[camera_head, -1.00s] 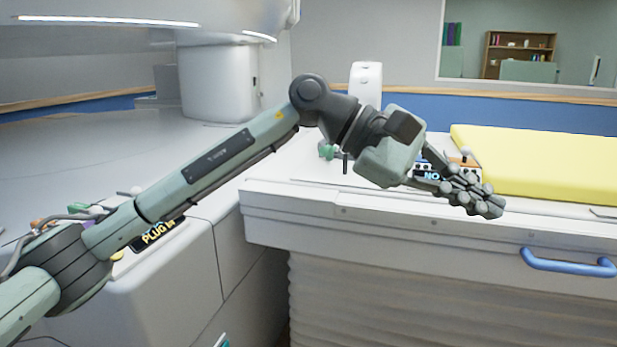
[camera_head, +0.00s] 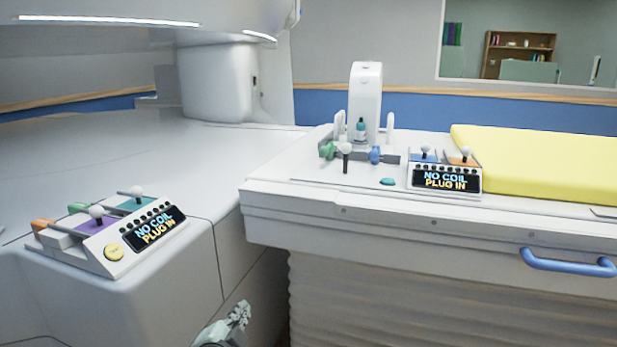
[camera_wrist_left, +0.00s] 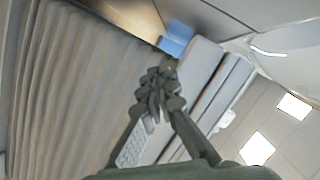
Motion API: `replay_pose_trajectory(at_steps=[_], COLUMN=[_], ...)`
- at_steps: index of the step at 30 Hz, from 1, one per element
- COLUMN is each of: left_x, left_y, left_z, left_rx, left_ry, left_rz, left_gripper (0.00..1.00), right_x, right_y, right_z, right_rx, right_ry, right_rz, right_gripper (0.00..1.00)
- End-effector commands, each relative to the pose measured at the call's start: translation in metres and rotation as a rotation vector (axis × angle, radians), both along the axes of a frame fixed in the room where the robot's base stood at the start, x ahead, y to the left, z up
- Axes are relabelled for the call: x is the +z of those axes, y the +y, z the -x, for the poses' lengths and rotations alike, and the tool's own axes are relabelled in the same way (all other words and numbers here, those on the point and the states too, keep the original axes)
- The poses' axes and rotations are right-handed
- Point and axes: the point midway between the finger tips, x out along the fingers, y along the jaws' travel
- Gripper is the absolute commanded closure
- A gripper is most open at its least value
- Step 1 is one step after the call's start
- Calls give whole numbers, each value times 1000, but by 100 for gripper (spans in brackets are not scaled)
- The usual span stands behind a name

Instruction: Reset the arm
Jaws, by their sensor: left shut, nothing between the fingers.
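My left gripper (camera_head: 238,314) shows at the bottom of the head view, low in front of the white machine base and beside the table's pleated skirt. Its fingers are closed together and hold nothing. In the left wrist view the same gripper (camera_wrist_left: 160,92) points up the picture, shut and empty, with the pleated skirt (camera_wrist_left: 75,85) to its left. Most of my left arm is out of the head view. My right gripper is in neither view.
A control box (camera_head: 115,235) reading "NO COIL PLUG IN" sits on the machine base at left. A similar box (camera_head: 445,180) sits on the table beside a yellow pad (camera_head: 540,160). A blue handle (camera_head: 568,263) sticks out from the table's side.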

Motion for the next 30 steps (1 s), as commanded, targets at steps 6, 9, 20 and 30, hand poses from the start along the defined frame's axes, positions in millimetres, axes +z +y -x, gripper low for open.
replay_pose_trajectory(at_steps=[6, 9, 20, 30], left_x=[-131, -178, -257, -260], left_y=[62, 83, 123, 125], left_z=[97, 152, 309, 321], left_rx=[246, 368, 691, 717], left_ry=[402, 570, 954, 982], left_rz=[213, 294, 451, 462], left_gripper=[100, 100, 100, 100], right_x=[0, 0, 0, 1], right_y=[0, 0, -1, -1], right_z=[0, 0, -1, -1], right_rx=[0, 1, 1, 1], right_ry=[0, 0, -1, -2], right_rz=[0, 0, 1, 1], right_gripper=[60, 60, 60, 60])
